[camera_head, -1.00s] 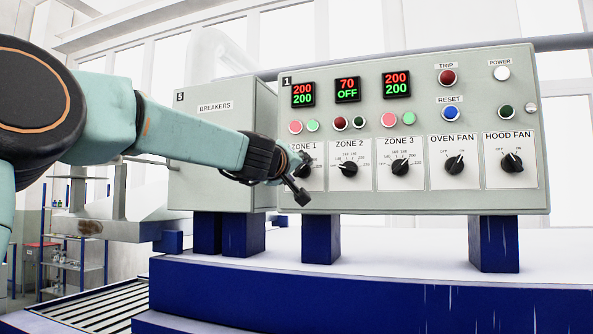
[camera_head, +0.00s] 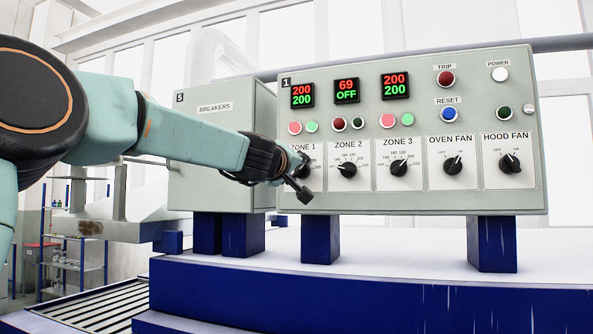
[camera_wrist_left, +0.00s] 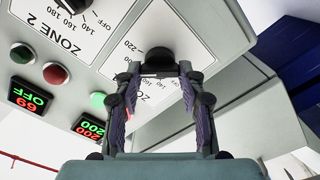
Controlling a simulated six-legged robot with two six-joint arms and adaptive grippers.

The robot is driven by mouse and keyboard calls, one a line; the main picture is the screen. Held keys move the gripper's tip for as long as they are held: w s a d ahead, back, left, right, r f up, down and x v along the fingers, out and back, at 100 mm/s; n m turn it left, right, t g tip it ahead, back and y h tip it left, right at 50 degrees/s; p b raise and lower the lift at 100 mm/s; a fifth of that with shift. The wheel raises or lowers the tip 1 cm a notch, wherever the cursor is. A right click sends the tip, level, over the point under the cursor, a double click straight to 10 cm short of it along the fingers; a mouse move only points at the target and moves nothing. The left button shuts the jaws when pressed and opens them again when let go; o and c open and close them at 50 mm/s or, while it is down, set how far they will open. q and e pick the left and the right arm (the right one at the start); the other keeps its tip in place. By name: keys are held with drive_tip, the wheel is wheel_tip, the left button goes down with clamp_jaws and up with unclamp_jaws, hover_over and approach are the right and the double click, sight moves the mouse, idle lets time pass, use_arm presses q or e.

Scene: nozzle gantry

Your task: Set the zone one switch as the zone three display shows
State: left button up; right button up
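The zone one switch, a black knob (camera_head: 305,170), is on the panel's lower left and partly hidden by my left gripper (camera_head: 301,178). In the left wrist view this knob (camera_wrist_left: 159,58) lies just beyond and between the two fingertips (camera_wrist_left: 160,74). The fingers stand apart, with narrow gaps seeming to show beside the knob; I cannot tell if they touch it. The zone three display (camera_head: 395,86) reads 200 in red over 200 in green. The zone one display (camera_head: 302,95) reads the same. My right gripper is not in view.
The zone two knob (camera_head: 347,170) is close on the right, with the zone three knob (camera_head: 399,168) beyond. The zone two display (camera_head: 347,90) reads 69 over OFF. Buttons (camera_head: 295,128) sit above the knobs. A breakers box (camera_head: 215,150) stands at left behind my arm.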

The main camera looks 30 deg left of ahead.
use_arm(q)
drive_tip(key=o, duration=0.5)
drive_tip(key=shift+s+r, duration=0.1)
drive_tip(key=shift+s, duration=0.05)
drive_tip(key=shift+m, duration=0.3)
